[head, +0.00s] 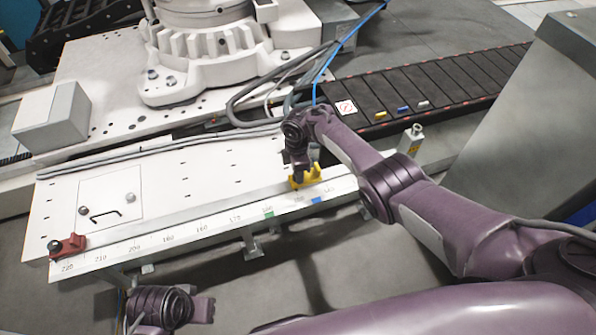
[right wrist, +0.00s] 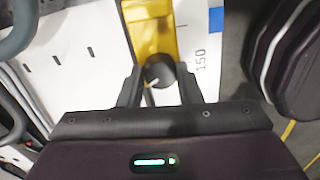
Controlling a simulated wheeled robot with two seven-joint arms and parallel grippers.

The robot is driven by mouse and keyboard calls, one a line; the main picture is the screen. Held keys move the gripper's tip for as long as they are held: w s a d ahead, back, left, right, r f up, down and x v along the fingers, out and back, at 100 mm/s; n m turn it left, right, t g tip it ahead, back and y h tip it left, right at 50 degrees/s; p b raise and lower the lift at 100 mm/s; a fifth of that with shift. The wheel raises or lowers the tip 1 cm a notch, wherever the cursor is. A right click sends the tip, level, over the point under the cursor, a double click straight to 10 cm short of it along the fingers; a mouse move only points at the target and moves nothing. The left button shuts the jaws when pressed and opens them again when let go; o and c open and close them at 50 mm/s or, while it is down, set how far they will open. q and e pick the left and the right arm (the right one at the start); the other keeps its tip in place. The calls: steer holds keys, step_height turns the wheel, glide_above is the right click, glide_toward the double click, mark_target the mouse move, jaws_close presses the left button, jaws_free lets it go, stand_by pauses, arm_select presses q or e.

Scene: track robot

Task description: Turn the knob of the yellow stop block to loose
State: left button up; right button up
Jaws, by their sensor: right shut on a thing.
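The yellow stop block (head: 306,177) sits on the front rail with the number scale, right of the middle in the head view. In the right wrist view the yellow block (right wrist: 150,38) stands upright in the picture, with its dark round knob (right wrist: 159,72) at its near end. My right gripper (head: 300,176) reaches down onto the block; in the right wrist view its two fingers (right wrist: 159,88) are on either side of the knob and shut on it. A small pale mark shows on the knob. My left gripper (head: 172,308) is at the bottom left, and its jaws are not clear.
A red stop block (head: 68,246) sits at the left end of the scale rail (head: 150,245). Green and blue marks lie on the scale near the yellow block. A dark slatted track (head: 440,88) with small coloured pieces runs behind. A grey cabinet (head: 530,110) stands at right.

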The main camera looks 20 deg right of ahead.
arm_select(q)
steer(key=shift+w+r, duration=0.1)
steer(key=shift+w, duration=0.1)
stand_by(0.3)
steer(key=shift+a, duration=0.1)
arm_select(e)
steer(key=o, duration=1)
steer(key=shift+c, duration=0.2)
arm_select(q)
steer(key=shift+r, duration=0.1)
arm_select(e)
steer(key=shift+r, duration=0.1)
steer(key=shift+r+p, duration=0.3)
steer(key=shift+r, duration=0.05)
step_height(320, 180, up, 3)
steer(key=shift+w+f+p, duration=0.1)
steer(key=shift+f+p, duration=0.1)
steer(key=shift+p, duration=0.55)
step_height(320, 180, up, 4)
steer(key=shift+w+f+p, duration=0.1)
steer(key=shift+p, duration=0.85)
arm_select(q)
step_height(320, 180, down, 10)
steer(key=a, duration=0.2)
steer(key=shift+r+n, duration=0.2)
steer(key=shift+n, duration=0.2)
arm_select(e)
steer(key=shift+r, duration=0.25)
arm_select(q)
steer(key=shift+w, duration=0.1)
